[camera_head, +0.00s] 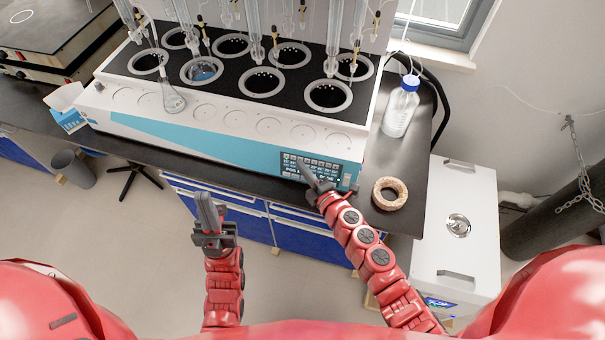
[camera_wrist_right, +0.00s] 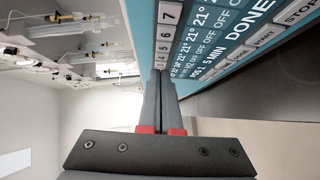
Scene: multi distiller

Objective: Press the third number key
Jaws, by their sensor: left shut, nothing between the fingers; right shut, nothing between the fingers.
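The multi distiller (camera_head: 235,145) is a long white and turquoise machine on the dark bench. Its key panel (camera_head: 335,174) is at the right end of its front. In the right wrist view a row of white number keys shows, with the 7 key (camera_wrist_right: 170,14), 6 key (camera_wrist_right: 166,32), 5 key (camera_wrist_right: 163,47) and 4 key (camera_wrist_right: 161,61) readable. The third key is too small or hidden to make out. My right gripper (camera_head: 304,167) is shut, its tips at the panel's left part, near the low-number end; I cannot tell if they touch. My left gripper (camera_head: 205,200) is shut and empty, in front of the bench.
A blue-capped bottle (camera_head: 400,108) and a cork ring (camera_head: 390,193) stand on the bench right of the machine. A flask (camera_head: 173,100) is on the machine's front ledge. A white box (camera_head: 455,240) stands on the floor at right. The floor near my left gripper is clear.

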